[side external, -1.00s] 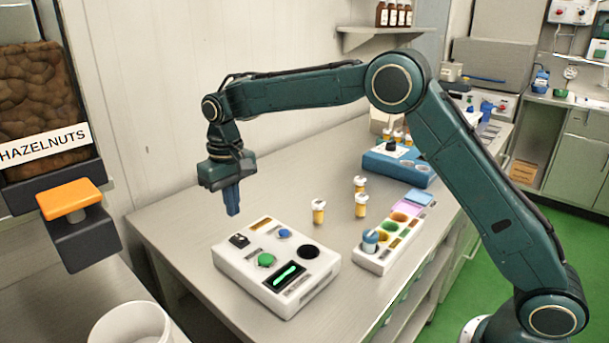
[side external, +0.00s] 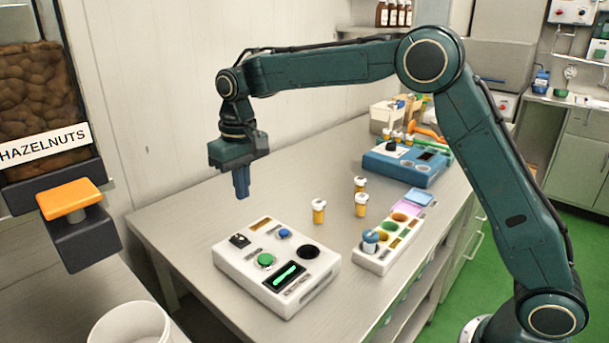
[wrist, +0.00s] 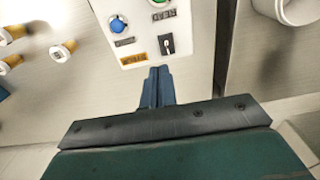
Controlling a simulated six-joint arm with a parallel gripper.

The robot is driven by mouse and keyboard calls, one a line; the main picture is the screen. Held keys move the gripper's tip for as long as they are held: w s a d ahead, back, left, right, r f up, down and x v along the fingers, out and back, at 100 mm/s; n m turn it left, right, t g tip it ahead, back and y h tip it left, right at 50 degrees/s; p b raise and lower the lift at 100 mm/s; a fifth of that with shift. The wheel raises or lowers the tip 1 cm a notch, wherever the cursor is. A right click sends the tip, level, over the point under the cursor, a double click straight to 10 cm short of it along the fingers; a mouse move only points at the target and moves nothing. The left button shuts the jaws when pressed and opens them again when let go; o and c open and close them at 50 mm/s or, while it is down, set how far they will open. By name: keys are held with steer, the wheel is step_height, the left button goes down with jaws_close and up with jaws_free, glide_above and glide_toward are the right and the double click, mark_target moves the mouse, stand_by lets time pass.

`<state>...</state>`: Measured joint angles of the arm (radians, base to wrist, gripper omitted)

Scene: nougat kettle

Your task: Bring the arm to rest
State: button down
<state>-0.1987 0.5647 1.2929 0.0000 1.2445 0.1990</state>
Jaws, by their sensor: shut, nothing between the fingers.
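My gripper (side external: 241,183) points down in the side view, held in the air above the back edge of the white control box (side external: 276,268). Its blue fingers are shut together with nothing between them. The control box has a green button, a blue button, a black switch, a dark round hole and a lit green display. In the wrist view my shut fingers (wrist: 157,86) show just in front of the control box (wrist: 190,20), whose blue knob and black switch are visible. My gripper does not appear to touch anything.
Several orange-brown vials with white caps (side external: 319,211) stand on the table. A white rack with coloured wells (side external: 372,262) and a blue device (side external: 405,167) lie to the right. A hazelnut dispenser (side external: 45,110) and a white bucket (side external: 130,322) are at left.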

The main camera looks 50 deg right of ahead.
steer(key=s+d+r+t, duration=0.1)
steer(key=s+d+r, duration=0.2)
steer(key=s+r, duration=0.35)
steer(key=s+d+r+t, duration=0.2)
steer(key=s+d+r, duration=0.15)
steer(key=s, duration=0.65)
steer(key=s+d+f+t, duration=0.1)
steer(key=s+d+f, duration=0.1)
steer(key=s, duration=0.7)
steer(key=s+d+f+t, duration=0.1)
steer(key=s+d+f, duration=0.1)
steer(key=s, duration=0.7)
steer(key=shift+s+f, duration=0.2)
steer(key=shift+f, duration=0.25)
